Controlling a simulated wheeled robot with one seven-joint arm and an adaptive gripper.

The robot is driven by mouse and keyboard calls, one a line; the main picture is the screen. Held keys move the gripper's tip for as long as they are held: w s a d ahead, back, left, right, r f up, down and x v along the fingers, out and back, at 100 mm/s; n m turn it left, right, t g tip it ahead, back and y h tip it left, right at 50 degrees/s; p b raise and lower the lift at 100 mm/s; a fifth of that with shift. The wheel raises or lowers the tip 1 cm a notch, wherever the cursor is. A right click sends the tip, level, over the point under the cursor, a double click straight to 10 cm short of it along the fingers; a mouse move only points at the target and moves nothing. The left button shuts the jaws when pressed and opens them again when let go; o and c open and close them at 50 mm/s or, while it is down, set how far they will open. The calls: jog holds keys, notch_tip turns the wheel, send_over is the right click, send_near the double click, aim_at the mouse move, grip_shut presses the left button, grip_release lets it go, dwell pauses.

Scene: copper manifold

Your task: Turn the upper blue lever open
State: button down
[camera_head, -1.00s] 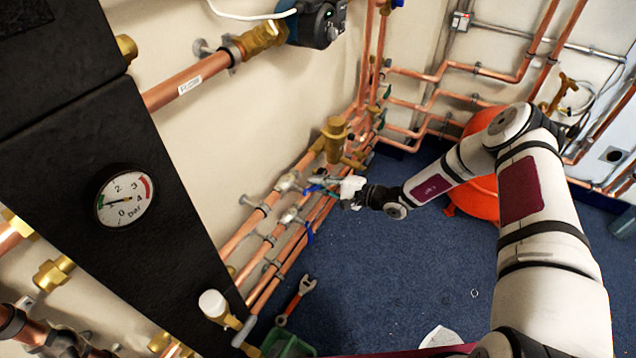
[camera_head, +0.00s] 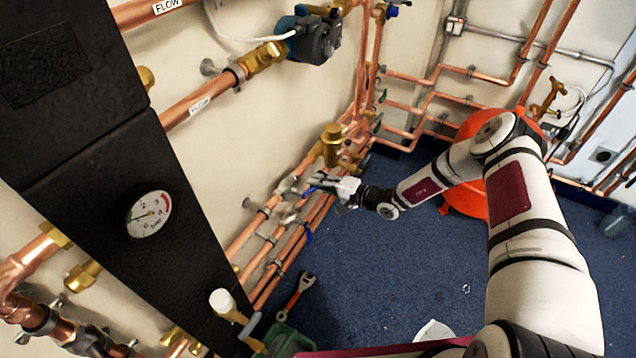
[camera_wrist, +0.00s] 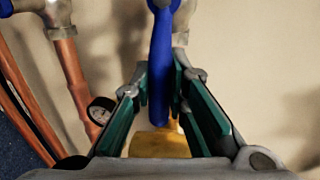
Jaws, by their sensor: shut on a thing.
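The blue lever (camera_wrist: 160,55) hangs between the finger pads of my gripper (camera_wrist: 161,95) in the wrist view, with its upper end at a grey metal valve (camera_wrist: 183,20). My gripper is shut on this lever. In the head view my gripper (camera_head: 325,182) reaches to the copper pipes at the wall, and a bit of blue shows at its fingertips. Another blue lever (camera_head: 308,236) shows lower down on the pipes, clear of my gripper. The exact angle of the held lever is hard to tell in the head view.
A brass fitting (camera_head: 332,145) stands just above my gripper, and a brass part (camera_wrist: 160,143) shows below the lever. A pressure gauge (camera_head: 149,214) sits on a black panel at left. An orange vessel (camera_head: 468,197) stands behind my arm. A red wrench (camera_head: 297,291) lies on the blue floor.

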jog(key=c, duration=1.5)
grip_release()
jog(key=shift+c, duration=0.2)
jog(key=v, duration=1.2)
jog(key=shift+d, duration=0.1)
